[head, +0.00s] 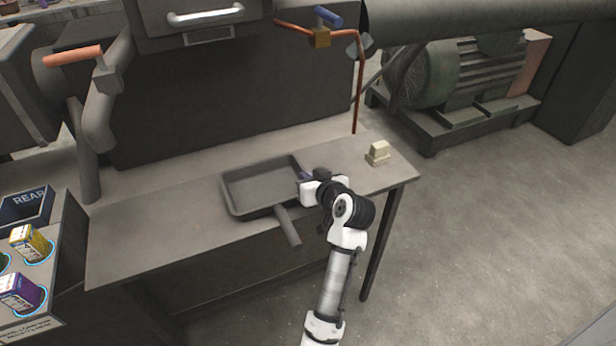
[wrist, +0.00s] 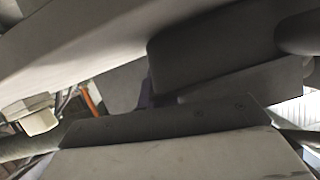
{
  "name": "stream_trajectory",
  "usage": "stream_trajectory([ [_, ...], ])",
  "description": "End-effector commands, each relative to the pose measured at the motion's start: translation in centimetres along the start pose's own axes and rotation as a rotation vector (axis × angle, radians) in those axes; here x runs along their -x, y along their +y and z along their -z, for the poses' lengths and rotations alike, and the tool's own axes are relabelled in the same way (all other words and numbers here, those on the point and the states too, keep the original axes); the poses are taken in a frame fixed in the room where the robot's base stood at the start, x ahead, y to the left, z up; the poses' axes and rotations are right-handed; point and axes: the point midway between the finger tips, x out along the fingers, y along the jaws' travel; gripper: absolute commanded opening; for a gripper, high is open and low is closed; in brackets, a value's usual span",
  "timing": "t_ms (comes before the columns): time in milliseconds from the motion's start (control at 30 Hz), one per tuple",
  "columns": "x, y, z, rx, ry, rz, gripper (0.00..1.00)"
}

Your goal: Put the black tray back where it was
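The black tray (head: 238,211), dark grey in the picture, is a shallow rectangular pan with a handle (head: 287,226) that sticks out past the front edge of the table (head: 135,246). It looks empty and sits on or just above the tabletop; I cannot tell which. My gripper (head: 305,178) is at the tray's right rim. My arm hides part of that side. In the wrist view, dark surfaces (wrist: 230,60) fill the space close in front of my gripper. The fingers do not show clearly enough to tell whether they grip the rim.
A small cream block (head: 378,153) stands on the table to the right of my gripper. A copper pipe (head: 358,95) comes down behind the table. A box marked REAR (head: 25,209) and a rack holding small cartons (head: 28,243) are at the left. The table's left part is clear.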

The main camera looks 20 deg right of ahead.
Motion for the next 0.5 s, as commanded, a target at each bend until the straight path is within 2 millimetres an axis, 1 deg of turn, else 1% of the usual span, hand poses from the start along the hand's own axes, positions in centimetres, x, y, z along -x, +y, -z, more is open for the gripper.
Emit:
stream_trajectory([
  [100, 0.02, -0.02, 0.09, 0.000, 0.001, 0.000, 0.00],
  [233, -0.13, 0.04, -0.30, 0.000, 0.001, 0.000, 0.00],
  [400, -0.10, 0.03, -0.22, 0.000, 0.000, 0.000, 0.23],
  [433, -0.10, 0.03, -0.21, 0.000, 0.000, 0.000, 0.25],
  [500, -0.10, 0.03, -0.21, 0.000, 0.000, 0.000, 0.25],
])
